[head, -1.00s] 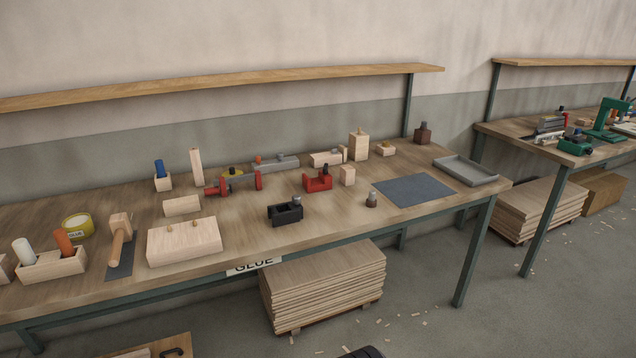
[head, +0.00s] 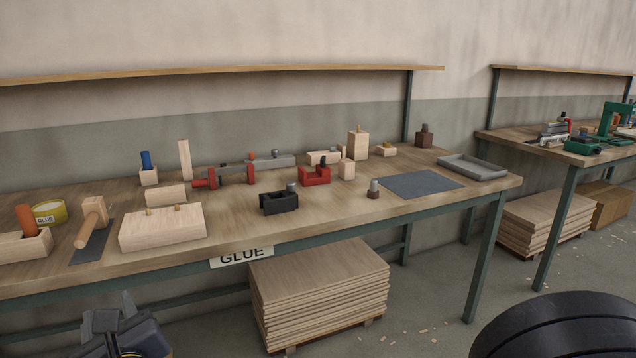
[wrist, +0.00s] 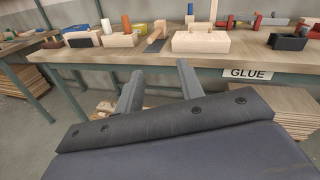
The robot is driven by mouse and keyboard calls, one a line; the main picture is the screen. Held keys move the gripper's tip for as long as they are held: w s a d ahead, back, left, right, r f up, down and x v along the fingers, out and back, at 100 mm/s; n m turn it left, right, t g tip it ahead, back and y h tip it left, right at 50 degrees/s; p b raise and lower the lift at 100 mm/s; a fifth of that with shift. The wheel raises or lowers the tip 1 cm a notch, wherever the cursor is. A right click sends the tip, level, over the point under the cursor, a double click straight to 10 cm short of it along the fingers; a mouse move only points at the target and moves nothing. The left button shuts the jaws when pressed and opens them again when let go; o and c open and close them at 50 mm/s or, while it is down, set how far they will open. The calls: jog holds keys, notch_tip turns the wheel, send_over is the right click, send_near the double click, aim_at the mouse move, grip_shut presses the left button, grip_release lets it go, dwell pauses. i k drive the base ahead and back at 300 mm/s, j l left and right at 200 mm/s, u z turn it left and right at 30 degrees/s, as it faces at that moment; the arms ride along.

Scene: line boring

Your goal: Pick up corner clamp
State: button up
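Two small clamp-like blocks stand on the glue bench; I cannot tell for certain which is the corner clamp. One is a red block (head: 314,176) with a dark screw, at mid-bench. The other is a black block (head: 278,203) with a grey knob, nearer the front edge; it also shows at the right of the wrist view (wrist: 287,42). My gripper (wrist: 160,70) is open and empty, its two fingers apart in front of the bench and below its top. It shows low at the left of the head view (head: 117,318), well away from both blocks.
A wooden block with pegs (head: 163,228), a mallet (head: 92,222) and a red bar clamp (head: 225,175) stand to the left. A dark mat (head: 420,184) and grey tray (head: 472,167) lie to the right. Stacked boards (head: 320,292) sit under the bench.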

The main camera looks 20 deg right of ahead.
aim_at(321, 175)
jog(key=i+l+z, duration=0.2)
jog(key=i+l, duration=0.8)
jog(key=l, duration=0.15)
jog(key=i+l+z, duration=0.25)
jog(key=i+l, duration=0.75)
jog(key=i, duration=0.1)
